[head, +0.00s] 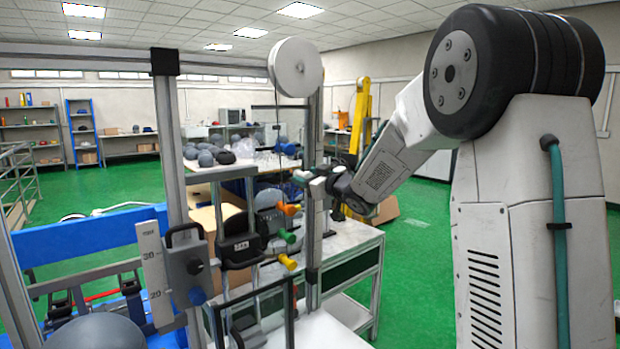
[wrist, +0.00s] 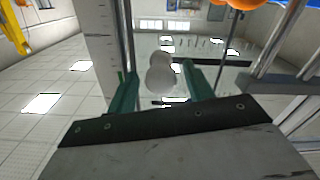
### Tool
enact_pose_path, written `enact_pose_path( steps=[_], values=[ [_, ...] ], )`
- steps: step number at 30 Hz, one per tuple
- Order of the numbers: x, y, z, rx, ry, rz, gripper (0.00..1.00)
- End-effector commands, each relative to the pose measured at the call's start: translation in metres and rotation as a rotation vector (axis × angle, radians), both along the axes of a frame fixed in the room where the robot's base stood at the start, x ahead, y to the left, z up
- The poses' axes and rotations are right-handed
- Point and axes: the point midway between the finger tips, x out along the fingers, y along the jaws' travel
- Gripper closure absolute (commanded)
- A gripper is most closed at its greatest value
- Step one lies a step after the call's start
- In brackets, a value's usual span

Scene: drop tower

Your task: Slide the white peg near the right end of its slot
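The white peg (wrist: 160,76) shows in the wrist view as a pale, rounded knob in front of a glossy panel. It lies between the two teal fingers of my gripper (wrist: 158,68). The fingers are apart, with a visible gap on each side of the peg. In the head view my gripper (head: 304,179) is at the tower's right upright, above the coloured handles. The peg cannot be made out there, and the slot and its ends are not clear in either view.
Below my gripper are orange (head: 289,209), green (head: 287,235) and yellow (head: 288,261) handles. A white wheel (head: 296,67) tops the tower. A scale plate (head: 154,272) and a grey box (head: 188,266) are at the left upright. Green floor at right is mostly clear.

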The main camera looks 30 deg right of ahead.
Motion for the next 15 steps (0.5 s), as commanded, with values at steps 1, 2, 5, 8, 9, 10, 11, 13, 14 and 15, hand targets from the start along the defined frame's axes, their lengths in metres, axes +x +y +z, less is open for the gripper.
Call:
enact_pose_path(
  steps=[1, 2, 5, 8, 9, 10, 11, 13, 14, 15],
  values=[
    [0.0, 0.001, 0.0, 0.0, 0.0, 0.001, 0.48],
    [0.0, 0.001, 0.0, 0.0, 0.0, 0.001, 0.48],
    [-0.003, 0.0, 0.0, 0.0, 0.0, 0.001, 0.48],
    [-0.013, -0.004, 0.0, 0.0, -0.001, -0.002, 0.48],
    [-0.02, -0.005, 0.001, 0.0, -0.001, -0.003, 0.48],
    [-0.025, -0.006, 0.001, 0.0, -0.001, -0.003, 0.48],
    [-0.031, -0.007, 0.0, 0.0, 0.0, -0.003, 0.48],
    [-0.043, -0.01, 0.001, 0.0, -0.001, -0.003, 0.48],
    [-0.048, -0.012, 0.0, 0.0, 0.0, -0.004, 0.48],
    [-0.055, -0.014, 0.001, 0.0, 0.0, -0.005, 0.48]
  ],
)
